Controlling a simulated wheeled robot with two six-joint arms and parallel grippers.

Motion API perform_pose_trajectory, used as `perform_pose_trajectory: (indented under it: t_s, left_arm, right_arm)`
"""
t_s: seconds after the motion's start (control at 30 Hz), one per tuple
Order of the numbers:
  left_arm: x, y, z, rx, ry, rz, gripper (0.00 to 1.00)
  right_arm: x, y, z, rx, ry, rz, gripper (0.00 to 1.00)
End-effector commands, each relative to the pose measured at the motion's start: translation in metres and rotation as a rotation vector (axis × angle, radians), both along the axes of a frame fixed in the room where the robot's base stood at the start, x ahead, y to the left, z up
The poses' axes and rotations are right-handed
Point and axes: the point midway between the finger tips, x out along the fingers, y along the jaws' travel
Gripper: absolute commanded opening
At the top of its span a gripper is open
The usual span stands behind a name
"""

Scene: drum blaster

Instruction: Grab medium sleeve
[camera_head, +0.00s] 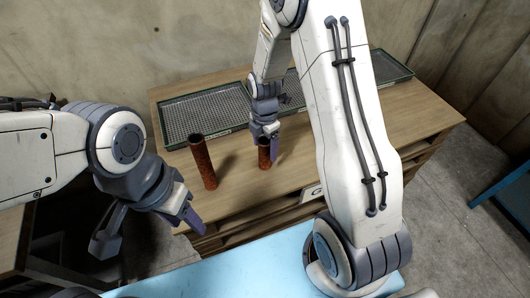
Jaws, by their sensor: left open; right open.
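Two rusty brown cylindrical sleeves stand upright on the wooden table (430,120) in the head view. The taller sleeve (204,165) is at the left. The shorter sleeve (264,157) is to its right; I cannot tell for certain which is the medium one. My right gripper (268,143) points down at the top of the shorter sleeve, with a finger at its right side. It is open, and I cannot tell whether it touches the sleeve. My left gripper (148,226) is open and empty, in front and to the left of the taller sleeve.
Dark mesh trays (205,111) lie along the back of the table. My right arm covers part of them and the table's middle. A light blue surface (240,278) is in the foreground. A blue-framed piece (505,185) stands at the far right.

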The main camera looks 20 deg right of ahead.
Motion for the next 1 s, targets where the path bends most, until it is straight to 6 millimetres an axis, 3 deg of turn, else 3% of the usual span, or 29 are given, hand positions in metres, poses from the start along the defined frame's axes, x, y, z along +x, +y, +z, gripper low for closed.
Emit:
perform_pose_trajectory:
  t_s: [0.13, 0.4, 0.43, 0.63, 1.0]
  left_arm:
    - [0.000, 0.000, 0.001, 0.000, 0.000, 0.000, 0.50]
    - [0.000, 0.000, 0.001, 0.000, 0.000, 0.000, 0.50]
    - [0.000, 0.000, 0.001, 0.000, 0.000, 0.000, 0.50]
    - [0.000, 0.000, 0.001, 0.000, 0.000, 0.000, 0.50]
    - [0.000, 0.000, 0.001, 0.000, 0.000, 0.000, 0.50]
  right_arm:
    - [-0.001, 0.000, -0.018, 0.000, 0.002, 0.000, 0.83]
    - [0.000, 0.000, -0.022, -0.001, -0.001, 0.000, 0.83]
    - [0.000, 0.000, -0.022, -0.001, -0.001, 0.000, 0.80]
    - [0.000, 0.000, -0.021, -0.001, -0.001, 0.000, 0.03]
    - [0.000, 0.000, -0.021, 0.000, -0.001, 0.000, 0.00]
